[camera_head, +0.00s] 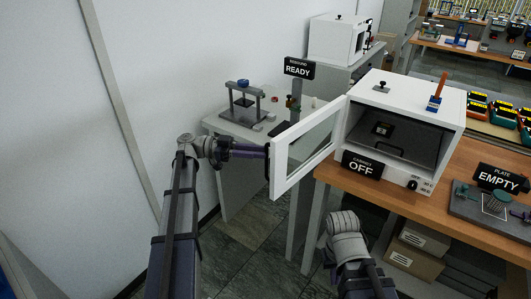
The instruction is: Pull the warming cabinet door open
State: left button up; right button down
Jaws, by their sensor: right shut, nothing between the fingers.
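The white warming cabinet (424,102) stands on the wooden bench, with a sign reading OFF (361,167) at its front. Its windowed door (280,169) is swung wide open to the left, and the dark interior shows. My left gripper (265,154) is at the free outer edge of the door, beside a dark part that looks like the handle. Its fingertips are too small and partly hidden to tell whether they grip. My right arm (347,248) rises from the bottom, below the cabinet; its gripper is out of sight.
A small press (242,101) and a READY sign (299,69) stand on the grey left table. An EMPTY sign (498,178) and a plate rig are on the bench at right. Boxes (415,258) sit under the bench. A white wall lies left of my left arm.

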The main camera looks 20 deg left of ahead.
pick_arm(q)
jog(key=a, duration=0.4)
jog(key=shift+s+a, duration=0.35)
jog(key=shift+a, duration=0.1)
